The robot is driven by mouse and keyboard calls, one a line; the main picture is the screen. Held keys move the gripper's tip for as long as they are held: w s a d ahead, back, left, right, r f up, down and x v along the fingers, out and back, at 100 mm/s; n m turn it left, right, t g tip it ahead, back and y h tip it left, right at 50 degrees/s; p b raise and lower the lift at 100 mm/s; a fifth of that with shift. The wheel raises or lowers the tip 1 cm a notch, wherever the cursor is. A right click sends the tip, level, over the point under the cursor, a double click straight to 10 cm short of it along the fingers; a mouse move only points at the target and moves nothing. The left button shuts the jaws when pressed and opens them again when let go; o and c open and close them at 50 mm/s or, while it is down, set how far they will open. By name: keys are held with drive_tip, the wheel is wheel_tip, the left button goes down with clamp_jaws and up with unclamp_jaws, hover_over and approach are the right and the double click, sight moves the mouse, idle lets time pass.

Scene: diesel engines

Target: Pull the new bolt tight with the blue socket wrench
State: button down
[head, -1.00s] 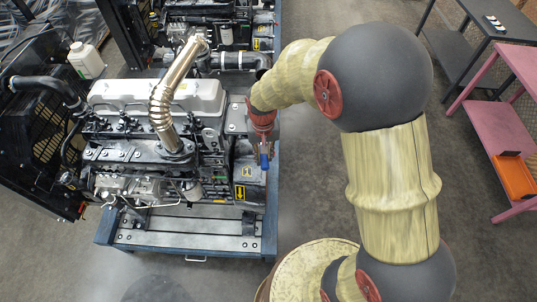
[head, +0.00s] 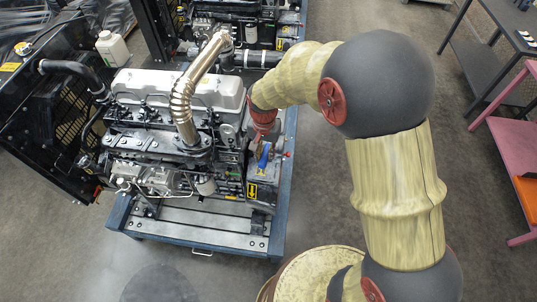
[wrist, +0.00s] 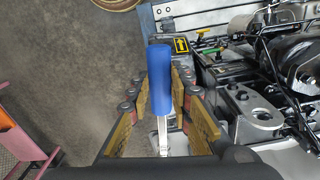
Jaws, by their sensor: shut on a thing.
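The blue socket wrench (wrist: 159,80) stands out in the wrist view, its blue handle pointing up the picture and its bright metal shank running down between the fingers. My gripper (wrist: 160,95) is shut on it. In the head view my gripper (head: 262,137) is at the right end of the near diesel engine (head: 165,90), and the wrench's blue part (head: 264,155) shows just below it. The new bolt cannot be made out in either view. The wrench's socket end is hidden, so I cannot tell whether it sits on a bolt.
The engine stands on a blue-framed stand (head: 190,236). A second engine (head: 235,30) is behind it. A white jug (head: 112,47) is at the far left. A pink table (head: 510,130) and a dark table (head: 490,55) stand at right. Grey floor lies open in front.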

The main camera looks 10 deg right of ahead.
drive_tip(key=shift+w+r, duration=0.15)
drive_tip(key=shift+r, duration=0.1)
